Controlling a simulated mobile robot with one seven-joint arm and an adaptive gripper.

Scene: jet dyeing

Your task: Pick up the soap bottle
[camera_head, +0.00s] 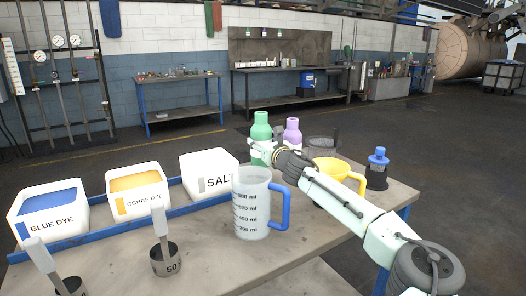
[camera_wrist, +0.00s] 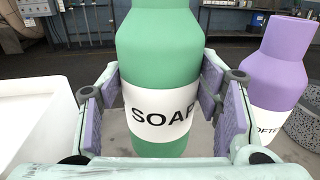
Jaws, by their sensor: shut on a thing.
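The soap bottle (camera_wrist: 160,60) is green with a white label reading SOAP. It stands upright between the two fingers of my gripper (camera_wrist: 163,108) in the wrist view. The fingers are shut on it around its label. In the head view, the soap bottle (camera_head: 261,130) is at the back of the table, and my gripper (camera_head: 268,150) is partly hidden behind my own arm. I cannot tell whether the bottle's base touches the table.
A purple bottle (camera_wrist: 280,65) stands close on the right. A measuring jug (camera_head: 252,205) with a blue handle, a SALT bin (camera_head: 207,172), a yellow vessel (camera_head: 340,170) and a blue-capped dark container (camera_head: 377,170) are near. Dye bins (camera_head: 138,190) line the table's left.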

